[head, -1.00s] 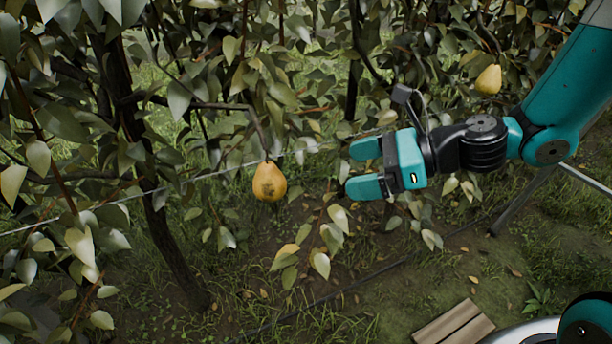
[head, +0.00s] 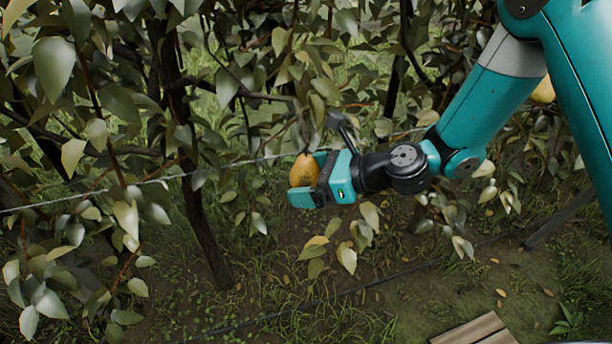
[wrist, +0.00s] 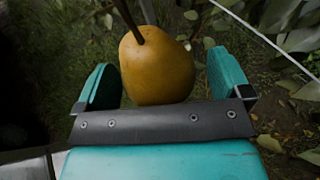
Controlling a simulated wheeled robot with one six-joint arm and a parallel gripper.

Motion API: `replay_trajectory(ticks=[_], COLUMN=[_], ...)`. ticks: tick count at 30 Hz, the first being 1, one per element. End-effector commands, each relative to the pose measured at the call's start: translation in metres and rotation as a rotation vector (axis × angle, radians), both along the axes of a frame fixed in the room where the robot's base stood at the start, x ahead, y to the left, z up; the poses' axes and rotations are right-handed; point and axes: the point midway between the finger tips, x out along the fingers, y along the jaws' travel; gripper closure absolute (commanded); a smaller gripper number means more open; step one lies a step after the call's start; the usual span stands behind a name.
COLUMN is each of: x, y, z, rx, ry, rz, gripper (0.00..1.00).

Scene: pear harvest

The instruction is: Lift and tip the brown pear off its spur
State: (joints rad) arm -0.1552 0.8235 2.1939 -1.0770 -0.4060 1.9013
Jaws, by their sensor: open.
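The brown pear (head: 304,172) hangs by its stem in the head view, yellow-brown with a darker patch facing up. In the wrist view the pear (wrist: 157,68) is between the two teal fingers, with its stem rising to the upper left. My gripper (head: 306,178) is open around the pear. In the wrist view my gripper (wrist: 160,78) shows a gap on both sides of the pear, wider at the right finger. The pear's lower edge is close to the dark palm plate; I cannot tell if they touch. The spur is mostly hidden by leaves.
A wire (head: 150,182) runs across behind the pear; it also shows at upper right in the wrist view (wrist: 262,36). A dark trunk (head: 190,190) stands to the left. Another yellow pear (head: 543,91) is partly behind my arm. Leaves (head: 345,255) hang below the gripper. Wooden boards (head: 476,330) lie on the ground.

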Motion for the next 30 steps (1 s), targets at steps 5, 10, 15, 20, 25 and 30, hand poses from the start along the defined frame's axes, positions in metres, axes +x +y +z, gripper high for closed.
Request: replay_trajectory(ticks=[5,10,15,20,25,30], x=[0.0019,0.0020,0.0019,0.0020,0.0015,-0.0002], y=[0.0060,0.0058,0.0057,0.0057,0.0055,0.0050], z=[-0.0021,-0.0023,-0.0023,-0.0020,-0.0009,0.0005], rx=[0.001,0.001,0.001,0.001,0.000,-0.007], ry=[0.000,0.000,0.000,0.000,0.005,0.027], rz=[0.000,0.000,0.000,0.000,0.000,0.000], gripper=[0.04,0.04,0.34,0.62,0.62,0.62])
